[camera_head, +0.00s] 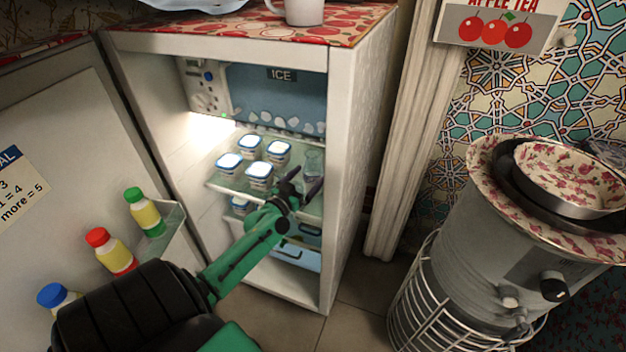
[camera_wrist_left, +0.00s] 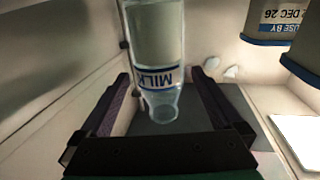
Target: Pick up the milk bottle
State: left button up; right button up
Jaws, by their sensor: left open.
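The milk bottle (camera_head: 313,160) is clear glass and stands at the right end of the fridge's upper shelf, faint in the head view with its lower part hidden by my fingers. In the left wrist view the milk bottle (camera_wrist_left: 157,45) appears upside down, with a blue-and-white MILK label. My left gripper (camera_head: 304,186) is inside the fridge in front of the bottle. In the left wrist view my left gripper (camera_wrist_left: 160,78) is open, with one finger on either side of the bottle and visible gaps. My right gripper is not in view.
Several white cups with blue rims (camera_head: 259,174) stand left of the bottle on the shelf (camera_head: 228,188). The fridge's right wall (camera_head: 343,170) is close to my gripper. The open door (camera_head: 75,150) holds bottles with green, red and blue caps. A samovar (camera_head: 470,240) stands right.

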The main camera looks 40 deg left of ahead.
pick_arm(q)
jog(key=w, duration=0.3)
jog(key=shift+a+f, duration=0.25)
jog(key=shift+r, duration=0.1)
jog(key=shift+c, duration=0.9)
grip_shut()
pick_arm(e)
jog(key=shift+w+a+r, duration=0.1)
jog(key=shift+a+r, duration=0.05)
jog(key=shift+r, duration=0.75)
pick_arm(q)
jog(key=shift+r, duration=0.15)
notch_tip(320, 180, up, 4)
jog(key=p, duration=0.2)
jog(key=shift+f+p, duration=0.25)
jog(key=shift+p, duration=0.05)
jog(key=p, duration=0.2)
send_near(308, 167)
jog(key=s, duration=0.5)
jog(key=shift+s+d+f, duration=0.1)
jog(key=shift+s+d, duration=0.15)
jog(key=shift+d, duration=0.2)
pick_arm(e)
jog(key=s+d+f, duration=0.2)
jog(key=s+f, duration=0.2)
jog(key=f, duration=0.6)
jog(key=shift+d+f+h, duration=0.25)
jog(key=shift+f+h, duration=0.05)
